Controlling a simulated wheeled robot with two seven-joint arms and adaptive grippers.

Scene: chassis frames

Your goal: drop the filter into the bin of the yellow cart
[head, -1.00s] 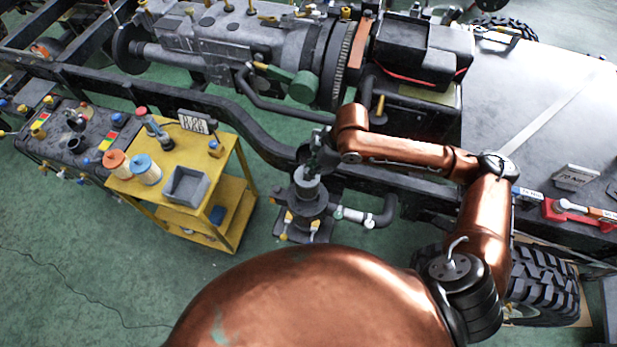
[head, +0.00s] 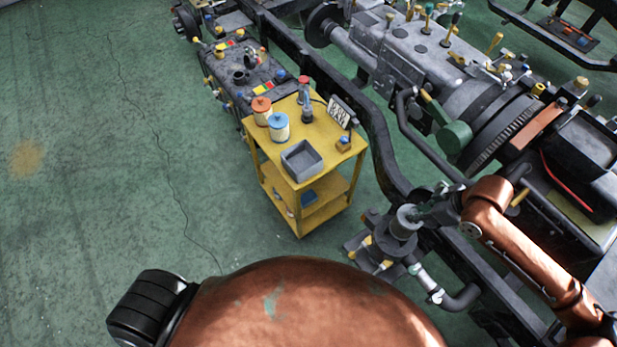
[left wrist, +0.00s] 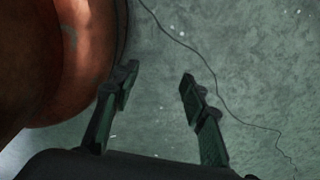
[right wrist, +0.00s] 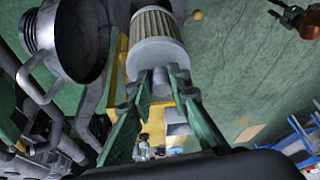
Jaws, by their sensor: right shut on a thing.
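The filter (right wrist: 155,38) has a pale pleated body and a grey end cap. My right gripper (right wrist: 156,84) is shut on the grey knob of that cap. In the head view the right gripper (head: 428,208) is at the frame rail, with a grey cylinder (head: 405,221) beside its fingers. The yellow cart (head: 292,205) stands left of it, across a gap. The grey square bin (head: 307,172) sits on the cart's top near the front corner and looks empty. My left gripper (left wrist: 157,80) is open and empty above the green floor.
On the cart top are an orange-topped canister (head: 262,110), a blue-topped canister (head: 279,128), a dark tool (head: 306,112) and a small sign (head: 341,111). An open grey housing (right wrist: 82,42) is left of the filter. The dark chassis rail (head: 378,135) runs right of the cart. Floor left is clear.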

